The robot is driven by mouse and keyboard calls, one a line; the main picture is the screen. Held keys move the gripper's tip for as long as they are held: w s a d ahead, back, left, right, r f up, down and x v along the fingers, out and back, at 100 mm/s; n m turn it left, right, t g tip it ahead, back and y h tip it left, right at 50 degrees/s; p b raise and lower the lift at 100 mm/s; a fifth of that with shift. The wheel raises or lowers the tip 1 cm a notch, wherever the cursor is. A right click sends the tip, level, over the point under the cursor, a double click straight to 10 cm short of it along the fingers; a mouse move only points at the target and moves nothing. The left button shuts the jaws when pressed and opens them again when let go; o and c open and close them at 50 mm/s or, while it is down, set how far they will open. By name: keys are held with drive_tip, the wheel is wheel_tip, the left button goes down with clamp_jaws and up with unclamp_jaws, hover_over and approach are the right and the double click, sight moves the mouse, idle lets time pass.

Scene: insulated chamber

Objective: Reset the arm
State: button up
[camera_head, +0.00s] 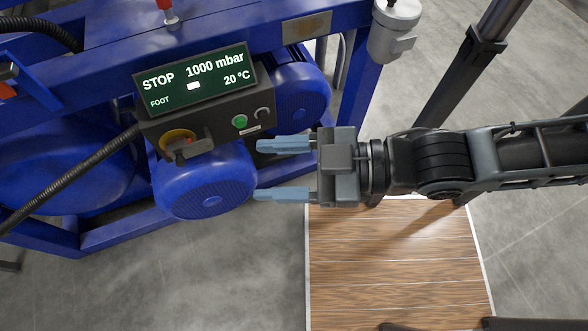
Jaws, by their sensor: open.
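My gripper (262,169) is at the middle of the head view, with its two blue fingers apart and nothing between them. It points left toward the blue pump motor (205,182) and the control box. My dark arm (440,162) reaches in from the right edge, roughly level in the picture. The fingertips appear close to the motor's right side; I cannot tell whether they touch it.
The control box display (196,80) reads STOP, 1000 mbar, 20 °C. Below it are a green button (240,121) and a red-yellow knob (178,142). A blue frame (235,45) surrounds the machine. A wooden floor panel (390,265) lies below my arm.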

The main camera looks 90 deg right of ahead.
drive_tip(key=shift+s+a+f+m+g+y, duration=0.2)
drive_tip(key=shift+s+a+m+g, duration=0.15)
drive_tip(key=shift+s, duration=0.2)
drive_tip(key=shift+s+a+f+m+g+y, duration=0.1)
drive_tip(key=shift+s+m+g+y, duration=0.15)
drive_tip(key=shift+s+m, duration=0.25)
drive_tip(key=shift+d, duration=0.1)
